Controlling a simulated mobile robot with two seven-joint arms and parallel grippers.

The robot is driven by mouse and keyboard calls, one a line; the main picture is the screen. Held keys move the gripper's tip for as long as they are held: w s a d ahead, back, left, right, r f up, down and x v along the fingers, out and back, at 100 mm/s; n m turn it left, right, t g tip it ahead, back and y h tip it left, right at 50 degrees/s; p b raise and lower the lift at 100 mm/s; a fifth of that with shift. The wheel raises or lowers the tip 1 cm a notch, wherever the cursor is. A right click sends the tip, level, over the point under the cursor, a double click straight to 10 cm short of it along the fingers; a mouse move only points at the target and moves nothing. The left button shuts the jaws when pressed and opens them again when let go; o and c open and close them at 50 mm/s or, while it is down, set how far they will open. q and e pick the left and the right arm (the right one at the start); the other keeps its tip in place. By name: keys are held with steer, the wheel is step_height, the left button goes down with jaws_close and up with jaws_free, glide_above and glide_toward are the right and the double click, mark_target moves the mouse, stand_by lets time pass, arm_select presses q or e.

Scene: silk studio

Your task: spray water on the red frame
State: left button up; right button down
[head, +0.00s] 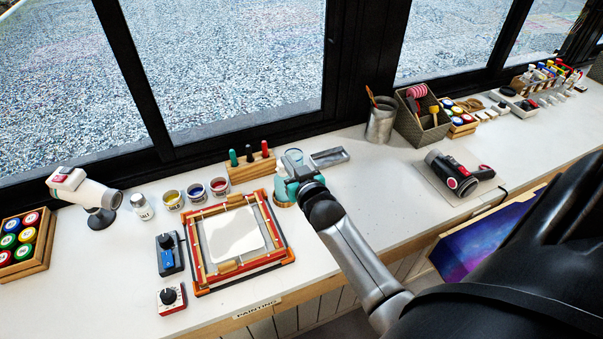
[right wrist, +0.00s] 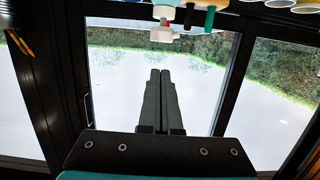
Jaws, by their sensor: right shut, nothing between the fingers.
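The red frame (head: 288,255) lies flat on the white table in the head view, with a white panel (head: 232,235) inside it. My right gripper (head: 293,165) is just beyond the frame's upper right corner, apart from the frame. In the right wrist view its two dark fingers (right wrist: 160,85) are together with nothing between them, pointing toward the window. A pale, rounded thing (head: 293,155) shows partly behind the gripper; I cannot tell whether it is a water sprayer. My left gripper is not in view.
Small paint pots (head: 195,190) and a wooden block with coloured handles (head: 250,165) stand behind the frame. A white hand-held device (head: 85,190) stands left. Two control boxes (head: 169,255) lie left of the frame. A dark-and-red heat tool (head: 455,175) lies right; the table before it is clear.

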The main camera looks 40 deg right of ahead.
steer(key=v, duration=0.7)
steer(key=shift+s+r, duration=0.25)
steer(key=shift+s, duration=0.05)
stand_by(0.3)
steer(key=f+t+b, duration=0.1)
steer(key=t+b, duration=0.1)
steer(key=b, duration=0.3)
steer(key=f+t+h+b, duration=0.1)
steer(key=f+t+b, duration=0.1)
steer(key=b, duration=0.4)
steer(key=f+t+b, duration=0.2)
steer(key=b, duration=0.4)
steer(key=shift+w, duration=0.4)
steer(key=shift+w, duration=0.1)
